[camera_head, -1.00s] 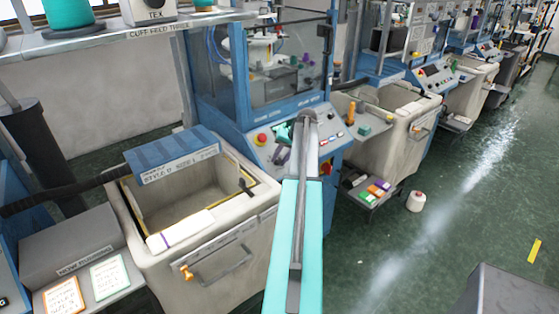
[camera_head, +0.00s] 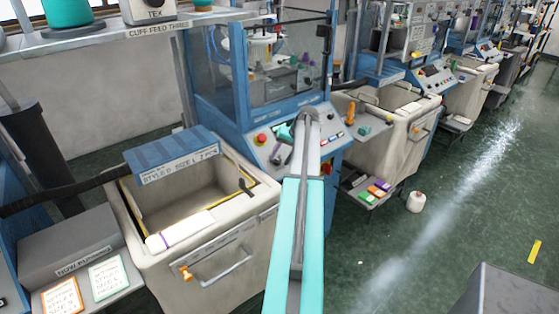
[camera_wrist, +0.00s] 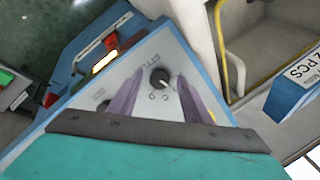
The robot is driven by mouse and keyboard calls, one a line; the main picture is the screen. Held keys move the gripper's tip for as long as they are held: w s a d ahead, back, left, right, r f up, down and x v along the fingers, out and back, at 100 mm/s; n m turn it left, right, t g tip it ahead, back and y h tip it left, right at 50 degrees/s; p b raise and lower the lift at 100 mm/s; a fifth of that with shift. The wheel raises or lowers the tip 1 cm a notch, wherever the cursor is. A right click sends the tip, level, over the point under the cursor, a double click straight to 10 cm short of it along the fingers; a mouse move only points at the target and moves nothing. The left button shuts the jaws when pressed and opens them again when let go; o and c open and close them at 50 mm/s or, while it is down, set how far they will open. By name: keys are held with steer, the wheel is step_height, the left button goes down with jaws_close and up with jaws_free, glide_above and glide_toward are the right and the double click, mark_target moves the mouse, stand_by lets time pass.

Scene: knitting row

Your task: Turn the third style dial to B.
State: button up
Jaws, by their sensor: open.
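A black round style dial (camera_wrist: 159,77) sits on a pale panel in the wrist view, with "STYLE" lettering beside it and the letters C and D near it. Its pointer setting is too small to read surely. My gripper (camera_wrist: 160,84) is open, its two purple-grey fingers on either side of the dial; I cannot tell whether they touch it. In the head view my gripper (camera_head: 281,155) is over the sloping control panel (camera_head: 335,137) of the blue machine. The arm and gripper hide part of that panel and the dial there.
A red button (camera_head: 261,139) is left of the gripper on the panel. A cream bin (camera_head: 240,245) stands in front left, and another cream bin (camera_head: 405,150) to the right. A white cone (camera_head: 416,202) stands on the green floor, which is mostly clear at right.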

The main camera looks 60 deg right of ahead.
steer(key=b+v, duration=0.4)
steer(key=v, duration=0.8)
steer(key=shift+r, duration=0.2)
steer(key=shift+s, duration=0.15)
